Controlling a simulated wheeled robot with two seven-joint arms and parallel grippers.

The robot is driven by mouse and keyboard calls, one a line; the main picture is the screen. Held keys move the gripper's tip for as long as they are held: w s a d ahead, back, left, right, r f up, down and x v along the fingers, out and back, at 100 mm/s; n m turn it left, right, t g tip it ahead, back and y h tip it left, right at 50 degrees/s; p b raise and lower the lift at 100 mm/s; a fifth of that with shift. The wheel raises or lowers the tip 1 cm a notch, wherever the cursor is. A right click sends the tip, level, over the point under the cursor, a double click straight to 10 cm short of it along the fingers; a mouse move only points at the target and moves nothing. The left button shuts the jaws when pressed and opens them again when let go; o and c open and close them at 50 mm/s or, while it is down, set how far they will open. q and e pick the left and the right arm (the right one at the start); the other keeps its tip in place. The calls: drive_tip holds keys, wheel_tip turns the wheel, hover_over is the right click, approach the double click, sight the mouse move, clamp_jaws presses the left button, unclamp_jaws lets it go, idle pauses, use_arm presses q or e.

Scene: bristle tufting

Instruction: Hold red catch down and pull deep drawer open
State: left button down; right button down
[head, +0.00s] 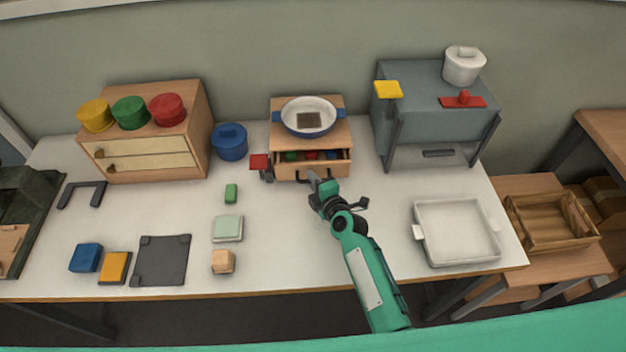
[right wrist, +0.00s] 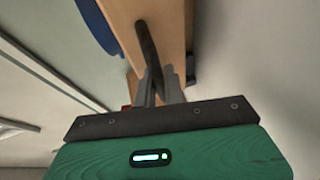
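A small wooden cabinet (head: 276,133) stands at the back middle of the table. The front of its deep drawer (head: 335,170) has a dark bar handle (right wrist: 148,45). Green, red and blue things show in a dark opening above that front. The red catch (head: 259,161) is at the cabinet's left side, with a dark grey part under it; nothing of mine touches it. My right gripper (head: 312,177) is at the drawer handle. In the right wrist view its fingers (right wrist: 165,87) are close together with the bar between them. My left gripper is not in view.
A blue-rimmed pan (head: 310,116) sits on the cabinet. A blue pot (head: 230,141) stands left of it, a grey oven (head: 425,110) right. A white tray (head: 456,233) lies at the right front.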

drive_tip(key=shift+s, duration=0.1)
drive_tip(key=s+p, duration=0.4)
drive_tip(key=s, duration=0.7)
drive_tip(key=shift+s, duration=0.25)
drive_tip(key=c, duration=1.8)
unclamp_jaws()
